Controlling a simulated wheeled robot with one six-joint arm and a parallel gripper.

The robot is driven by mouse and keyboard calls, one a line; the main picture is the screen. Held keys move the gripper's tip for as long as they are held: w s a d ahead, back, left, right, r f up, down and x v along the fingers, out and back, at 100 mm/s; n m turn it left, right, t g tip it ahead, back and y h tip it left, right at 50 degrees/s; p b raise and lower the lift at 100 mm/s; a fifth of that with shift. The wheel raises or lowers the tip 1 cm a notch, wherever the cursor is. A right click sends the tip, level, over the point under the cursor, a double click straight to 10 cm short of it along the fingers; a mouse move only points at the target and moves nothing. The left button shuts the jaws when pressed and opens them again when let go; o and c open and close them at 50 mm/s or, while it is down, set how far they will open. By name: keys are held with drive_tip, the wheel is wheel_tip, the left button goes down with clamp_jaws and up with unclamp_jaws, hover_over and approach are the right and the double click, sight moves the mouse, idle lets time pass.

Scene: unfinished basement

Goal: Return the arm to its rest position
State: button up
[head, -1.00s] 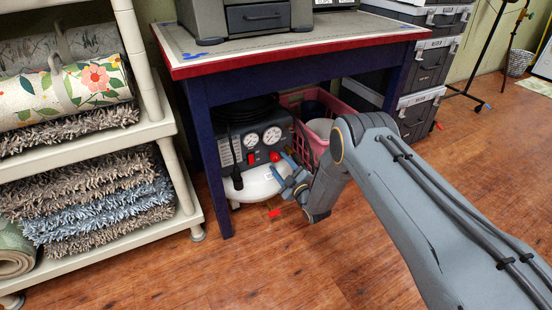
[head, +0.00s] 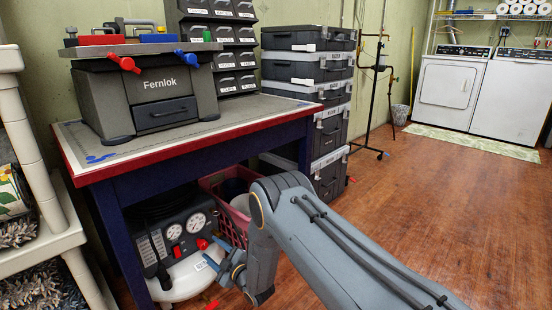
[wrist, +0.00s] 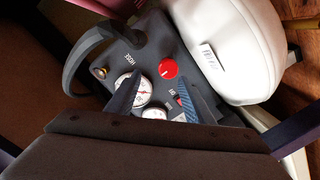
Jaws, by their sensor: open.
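My arm reaches out from the lower right in the head view, bent down at the elbow. My gripper (head: 226,266) is just in front of the air compressor (head: 160,244) under the workbench. In the wrist view my gripper (wrist: 160,92) has its two fingers apart, with nothing between them. The compressor's panel shows past the fingers, with a red knob (wrist: 168,68) and a round gauge (wrist: 143,92) partly behind the left finger. I cannot tell whether a finger touches the panel.
The workbench (head: 235,120) top overhangs the compressor, with its blue leg at left. A pink basket (head: 214,186) stands beside the compressor. Stacked black cases (head: 325,125) stand behind the arm. A shelf rack (head: 50,215) is at left. Wooden floor at right is open.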

wheel_tip(320, 180, up, 11)
drive_tip(key=m+g+h, duration=0.2)
drive_tip(key=m+h, duration=0.1)
drive_tip(key=h, duration=0.1)
drive_tip(key=s+d+r+m+g+h, duration=0.2)
drive_tip(key=s+d+r+m+h, duration=0.1)
drive_tip(key=s+d+r, duration=0.4)
drive_tip(key=s+d+r+m+g+h, duration=0.15)
drive_tip(key=s+d+r+g, duration=0.35)
drive_tip(key=s, duration=0.7)
drive_tip(key=s+d+r+m+h, duration=0.1)
drive_tip(key=s+d+r+m, duration=0.25)
drive_tip(key=s+d, duration=0.6)
drive_tip(key=s+d+r+m+g+h, duration=0.1)
drive_tip(key=s+d+r+g+h, duration=0.25)
drive_tip(key=s, duration=1.05)
drive_tip(key=d+r+m+p, duration=0.3)
drive_tip(key=d+r+p, duration=0.7)
drive_tip(key=r+p, duration=0.4)
drive_tip(key=s+d+r+m+p, duration=0.1)
drive_tip(key=d+r+m+p, duration=0.2)
drive_tip(key=d+r+p, duration=0.8)
wheel_tip(320, 180, up, 3)
drive_tip(key=t+p, duration=0.1)
drive_tip(key=p, duration=0.6)
drive_tip(key=shift+d, duration=0.25)
drive_tip(key=shift+a+f, duration=0.1)
drive_tip(key=shift+f, duration=0.05)
